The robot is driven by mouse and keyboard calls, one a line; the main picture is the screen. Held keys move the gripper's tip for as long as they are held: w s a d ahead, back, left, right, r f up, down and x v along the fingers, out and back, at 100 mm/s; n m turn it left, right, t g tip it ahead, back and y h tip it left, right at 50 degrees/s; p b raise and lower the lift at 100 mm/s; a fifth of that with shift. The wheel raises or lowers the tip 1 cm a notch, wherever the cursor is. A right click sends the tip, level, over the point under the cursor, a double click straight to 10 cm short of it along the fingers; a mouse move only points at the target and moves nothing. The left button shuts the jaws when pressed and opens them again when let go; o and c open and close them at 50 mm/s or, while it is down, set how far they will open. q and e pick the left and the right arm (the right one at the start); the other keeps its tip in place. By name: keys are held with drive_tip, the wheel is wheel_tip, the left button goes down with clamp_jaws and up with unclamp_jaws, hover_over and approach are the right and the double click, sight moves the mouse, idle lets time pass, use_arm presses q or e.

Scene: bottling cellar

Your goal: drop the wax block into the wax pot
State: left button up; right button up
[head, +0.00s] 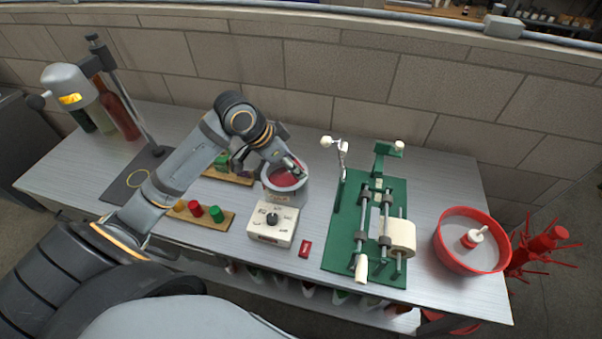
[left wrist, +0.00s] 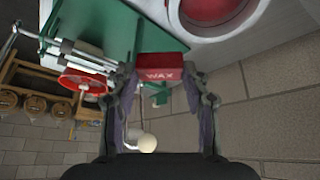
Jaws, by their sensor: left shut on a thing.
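The wax block (left wrist: 162,67), red and marked WAX, sits between the fingertips of my left gripper (left wrist: 162,78) in the left wrist view. The gripper is shut on it. In the head view my left gripper (head: 299,170) is over the right side of the wax pot (head: 285,192), a grey round pot with red wax inside. The block cannot be made out there. The pot's pale rim and red inside (left wrist: 205,8) show at the top of the left wrist view. My right gripper is in neither view.
A white box with a dial (head: 272,224) stands in front of the pot, with a small red block (head: 305,248) beside it. A green-based machine (head: 340,252) stands to the right, then a red tub (head: 443,252). Wooden strips with coloured pieces (head: 200,214) lie left.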

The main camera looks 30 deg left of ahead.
use_arm(q)
drive_tip(key=w+a+f+n+t+y+p, duration=0.1)
drive_tip(key=w+a+f+n+y+p, duration=0.15)
drive_tip(key=w+a, duration=0.35)
drive_tip(key=shift+n+h, duration=0.35)
drive_tip(key=shift+n, duration=0.1)
drive_tip(key=f+b, duration=0.2)
drive_tip(key=b, duration=0.2)
drive_tip(key=s+f+b, duration=0.1)
drive_tip(key=f+b, duration=0.2)
drive_tip(key=b, duration=0.1)
drive_tip(key=shift+s+a+f, duration=0.2)
drive_tip(key=shift+f, duration=0.05)
drive_tip(key=o, duration=1)
wheel_tip(320, 180, up, 10)
drive_tip(key=shift+r, duration=0.1)
